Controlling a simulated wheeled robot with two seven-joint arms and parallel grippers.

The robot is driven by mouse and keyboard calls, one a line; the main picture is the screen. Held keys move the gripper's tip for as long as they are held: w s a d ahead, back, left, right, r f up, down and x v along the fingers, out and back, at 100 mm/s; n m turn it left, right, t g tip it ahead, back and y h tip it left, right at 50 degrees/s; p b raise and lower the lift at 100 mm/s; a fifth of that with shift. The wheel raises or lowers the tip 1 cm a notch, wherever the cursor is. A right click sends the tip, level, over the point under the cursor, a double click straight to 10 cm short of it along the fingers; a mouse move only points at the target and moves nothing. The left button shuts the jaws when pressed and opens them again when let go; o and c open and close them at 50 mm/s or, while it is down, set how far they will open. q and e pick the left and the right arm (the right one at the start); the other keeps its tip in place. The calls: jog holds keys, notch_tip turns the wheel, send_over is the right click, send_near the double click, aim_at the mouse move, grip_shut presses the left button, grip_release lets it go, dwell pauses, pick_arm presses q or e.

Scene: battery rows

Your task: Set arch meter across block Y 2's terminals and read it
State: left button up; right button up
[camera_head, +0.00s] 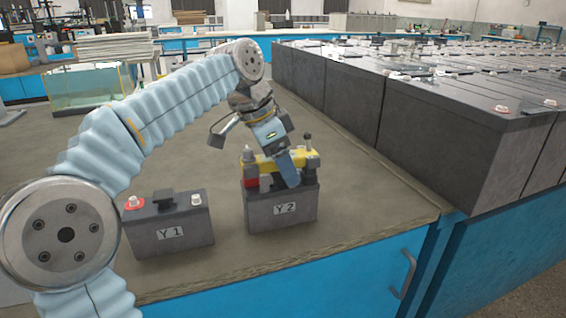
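Block Y 2 (284,211) is a dark grey battery block standing upright on the bench, its label facing me. The yellow arch meter (265,163) spans the top of block Y 2, with a red foot at its left end and a grey-black part at its right end. Whether its feet touch the terminals is hard to tell. My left gripper (288,170) reaches down over the middle of the meter. One blue finger lies across the meter's near side; the other is hidden behind it. The gripper looks shut on the meter. My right gripper is not in view.
Block Y 1 (169,237), with a red-ringed terminal, stands to the left of block Y 2 near the bench's front edge. Rows of large grey battery blocks (440,130) fill the right side. A glass tank (90,88) stands at the back left. The bench top (370,200) right of Y 2 is clear.

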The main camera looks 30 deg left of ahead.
pick_arm(q)
jog(key=shift+o, duration=0.3)
jog(key=shift+r, duration=0.2)
jog(key=p+v, duration=0.4)
jog(key=v, duration=0.9)
jog(key=shift+r, duration=0.2)
